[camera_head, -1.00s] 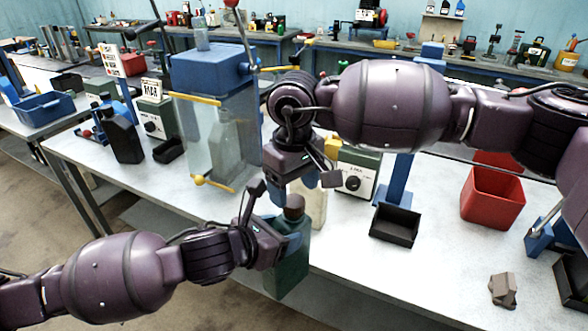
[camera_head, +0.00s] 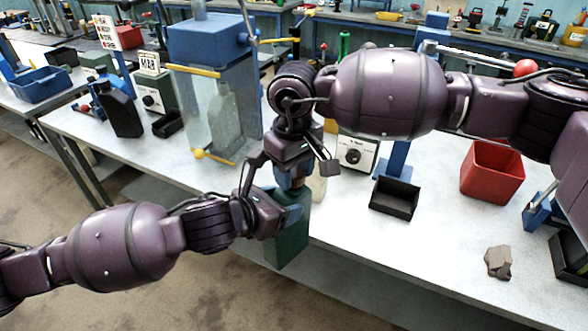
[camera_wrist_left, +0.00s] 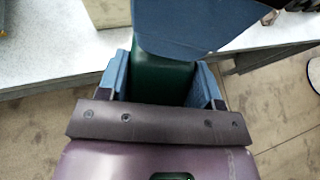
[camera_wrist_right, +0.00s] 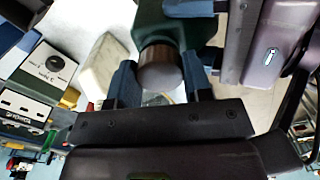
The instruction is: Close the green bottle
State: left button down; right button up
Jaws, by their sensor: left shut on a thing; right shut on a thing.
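The green bottle (camera_head: 288,247) is upright at the table's front edge, in the middle of the head view. My left gripper (camera_head: 284,203) is shut on its upper body from the left; the left wrist view shows the green side (camera_wrist_left: 163,82) between the blue fingers. My right gripper (camera_head: 291,180) points down over the bottle top. In the right wrist view its blue fingers are shut on the brown cap (camera_wrist_right: 160,72), which sits at the bottle's neck. The head view hides the cap behind my grippers. How tight the cap is cannot be told.
A pale bottle (camera_wrist_right: 103,68) stands close beside the green one. A machine with a dial (camera_head: 352,153), a black tray (camera_head: 394,198) and a red bin (camera_head: 491,172) stand to the right. A blue-topped glass tank (camera_head: 207,45) stands behind left. The front table right of the bottle is mostly clear.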

jog(key=shift+m, duration=1.6)
jog(key=o, duration=1)
jog(key=shift+r, duration=2.3)
jog(key=shift+c, duration=0.3)
